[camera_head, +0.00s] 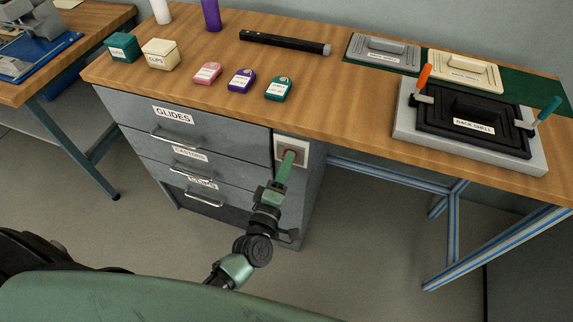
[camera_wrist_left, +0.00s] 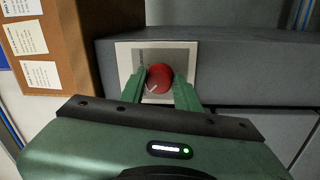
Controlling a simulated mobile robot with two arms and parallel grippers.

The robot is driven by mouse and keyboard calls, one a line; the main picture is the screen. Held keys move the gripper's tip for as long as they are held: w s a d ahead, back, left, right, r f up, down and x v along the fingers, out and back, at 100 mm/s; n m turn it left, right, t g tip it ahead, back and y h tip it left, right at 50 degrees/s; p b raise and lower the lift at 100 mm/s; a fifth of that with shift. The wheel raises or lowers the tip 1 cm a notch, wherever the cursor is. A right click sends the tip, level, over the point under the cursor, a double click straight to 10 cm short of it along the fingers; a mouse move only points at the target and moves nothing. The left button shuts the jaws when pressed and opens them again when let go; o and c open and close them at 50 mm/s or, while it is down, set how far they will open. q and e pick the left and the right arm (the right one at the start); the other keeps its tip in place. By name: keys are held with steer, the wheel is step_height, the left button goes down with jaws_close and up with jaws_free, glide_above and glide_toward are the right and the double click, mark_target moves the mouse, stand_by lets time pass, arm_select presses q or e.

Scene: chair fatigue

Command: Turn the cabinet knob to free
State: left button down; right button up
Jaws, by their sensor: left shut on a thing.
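The red cabinet knob (camera_wrist_left: 160,78) sits on a pale square plate (camera_wrist_left: 184,54) on the side of the grey drawer cabinet. In the left wrist view the two green fingers of my left gripper (camera_wrist_left: 160,86) are around the knob, one on each side. A light pointer mark shows at the knob's lower left. The plate's printed text is too small to read. In the head view my left gripper (camera_head: 289,158) reaches up to the plate (camera_head: 302,147) and covers most of the knob. My right gripper is not in view.
The cabinet (camera_head: 225,146) has drawers labelled GLIDES, CASTORS and CLIPS. On the wooden bench (camera_head: 330,100) are small boxes, coloured tags, a black bar (camera_head: 285,43) and a black BACK SHELL fixture (camera_head: 475,128) with clamps.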

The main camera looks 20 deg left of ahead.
arm_select(q)
steer(key=c, duration=1)
jaws_free()
steer(key=s, duration=0.5)
steer(key=s+b, duration=0.1)
steer(key=s, duration=0.1)
steer(key=shift+s+a+f, duration=0.15)
steer(key=shift+s+f, duration=0.15)
steer(key=shift+s, duration=0.1)
